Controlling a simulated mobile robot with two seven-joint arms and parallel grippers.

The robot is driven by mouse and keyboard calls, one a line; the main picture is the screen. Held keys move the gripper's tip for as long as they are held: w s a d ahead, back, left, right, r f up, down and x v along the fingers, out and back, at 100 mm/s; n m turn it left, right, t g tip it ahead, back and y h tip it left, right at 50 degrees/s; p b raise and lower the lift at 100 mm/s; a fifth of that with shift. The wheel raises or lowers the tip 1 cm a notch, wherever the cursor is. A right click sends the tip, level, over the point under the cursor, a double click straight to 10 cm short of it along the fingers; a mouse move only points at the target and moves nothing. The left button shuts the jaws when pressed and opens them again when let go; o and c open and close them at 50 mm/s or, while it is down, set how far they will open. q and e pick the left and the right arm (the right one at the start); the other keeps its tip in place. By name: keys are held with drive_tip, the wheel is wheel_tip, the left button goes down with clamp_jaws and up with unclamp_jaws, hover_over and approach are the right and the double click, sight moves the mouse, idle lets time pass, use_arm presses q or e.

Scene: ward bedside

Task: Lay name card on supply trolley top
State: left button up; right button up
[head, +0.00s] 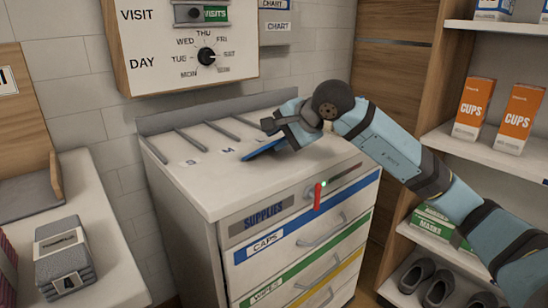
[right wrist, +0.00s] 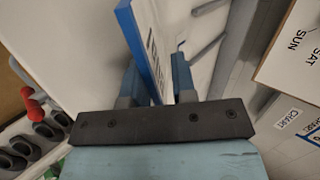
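The name card is a thin panel with a blue edge and a white, lettered face; in the head view its blue side (head: 264,150) shows low over the supply trolley top (head: 205,185). My right gripper (head: 275,126) reaches in from the right and is shut on the card. In the right wrist view the card (right wrist: 143,42) stands between the two fingers (right wrist: 157,84). The card is tilted; I cannot tell whether its lower edge touches the top. My left gripper is not in view.
Grey divider bars (head: 222,131) and small letter labels (head: 190,162) lie along the back of the trolley top. Its front left part is clear. A red handle (head: 317,196) sticks out at the front. Shelves with orange cups boxes (head: 520,118) stand at right.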

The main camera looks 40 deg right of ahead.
drive_tip(key=v, duration=0.8)
wheel_tip(320, 180, up, 8)
drive_tip(key=s+p, duration=0.2)
drive_tip(key=p, duration=0.3)
drive_tip(key=shift+d, duration=0.3)
drive_tip(key=shift+f, duration=0.1)
